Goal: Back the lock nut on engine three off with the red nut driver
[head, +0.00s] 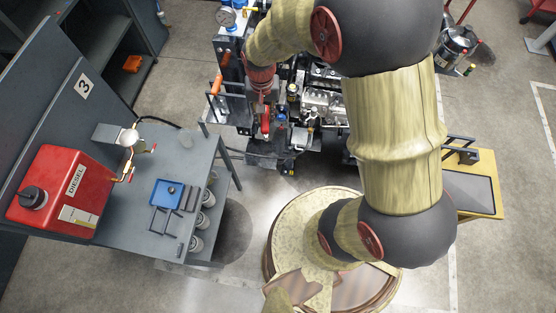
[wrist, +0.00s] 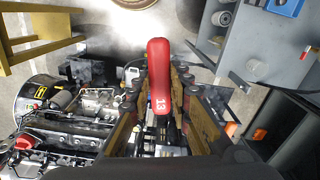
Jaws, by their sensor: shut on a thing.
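The red nut driver (wrist: 158,65), marked 13, stands out between the two fingers of my gripper (wrist: 159,98) in the wrist view. My gripper is shut on it. In the head view the red driver (head: 265,121) shows below the end of my arm, at the left front side of the engine (head: 322,100). The engine also shows at the lower left of the wrist view (wrist: 75,130). The lock nut cannot be made out in either view, and the driver's working end is hidden, so contact between them cannot be told.
A grey bench (head: 142,222) by a panel marked 3 (head: 84,86) stands at left. It carries a red diesel tank (head: 62,190) and a blue tray (head: 168,193). A yellow stand (head: 485,180) is at right. Orange-handled parts (head: 216,85) rise close left of my gripper.

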